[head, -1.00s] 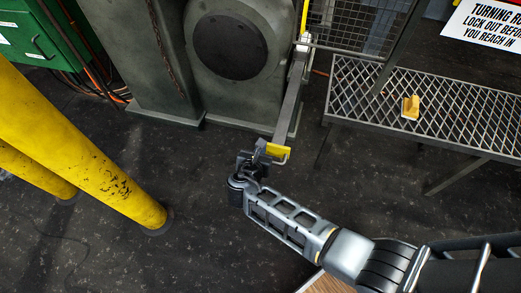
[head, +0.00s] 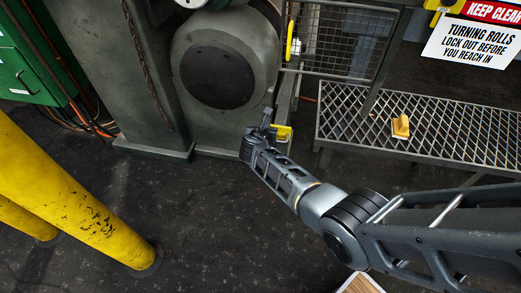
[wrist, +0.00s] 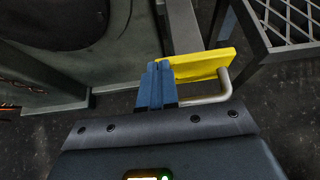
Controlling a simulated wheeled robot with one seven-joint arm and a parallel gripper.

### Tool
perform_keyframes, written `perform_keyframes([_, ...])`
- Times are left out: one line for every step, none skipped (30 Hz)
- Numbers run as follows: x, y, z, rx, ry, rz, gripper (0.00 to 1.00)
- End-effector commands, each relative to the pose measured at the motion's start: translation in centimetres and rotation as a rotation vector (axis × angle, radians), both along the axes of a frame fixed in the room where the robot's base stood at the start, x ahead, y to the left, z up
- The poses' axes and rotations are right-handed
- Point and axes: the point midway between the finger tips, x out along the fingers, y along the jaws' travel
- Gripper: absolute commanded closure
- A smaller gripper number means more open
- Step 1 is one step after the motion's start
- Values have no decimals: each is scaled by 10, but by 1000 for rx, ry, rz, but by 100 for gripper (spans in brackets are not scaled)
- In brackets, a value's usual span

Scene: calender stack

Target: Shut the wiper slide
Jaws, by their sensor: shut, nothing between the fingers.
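The wiper slide is a grey bar (head: 286,103) beside the round machine housing, with a yellow end plate (head: 282,132) and a bent grey handle. In the wrist view the yellow plate (wrist: 200,65) sits right of my fingers, and the handle (wrist: 217,92) loops from its near side. A stretch of bar still shows between machine and plate. My gripper (head: 268,115) is shut and empty at the plate's left end. Its blue fingertips (wrist: 157,70) overlap the plate's left edge in the wrist view; whether they touch it I cannot tell.
A grating platform (head: 350,110) with a small yellow object (head: 400,127) lies to the right. A mesh guard (head: 335,45) stands behind. Thick yellow posts (head: 80,190) stand at left, near a green cabinet (head: 30,60). The dark floor between posts and arm is clear.

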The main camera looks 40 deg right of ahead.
Motion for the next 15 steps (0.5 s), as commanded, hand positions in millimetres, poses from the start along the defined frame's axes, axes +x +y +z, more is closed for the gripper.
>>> perform_keyframes([9,-14,-6,0,-1,-5,100])
perform_keyframes([15,-20,-6,1,-3,-4,100])
perform_keyframes([21,-28,-6,0,-2,-5,100])
perform_keyframes([25,-34,-6,0,-1,-4,100])
perform_keyframes([30,-40,-6,-1,-1,-4,100])
perform_keyframes([36,-47,-6,0,-1,-3,100])
perform_keyframes([40,-52,-6,0,-1,-3,100])
perform_keyframes([43,-57,-6,0,-1,-3,100])
perform_keyframes([48,-63,-6,0,0,-2,100])
perform_keyframes([51,-67,-6,0,0,-3,100])
perform_keyframes([55,-72,-6,0,-1,-3,100])
perform_keyframes([58,-77,-6,0,0,-2,100])
perform_keyframes([61,-80,-5,0,0,-1,100])
perform_keyframes([64,-83,-5,0,1,-2,100])
perform_keyframes([67,-86,-5,0,1,-2,100])
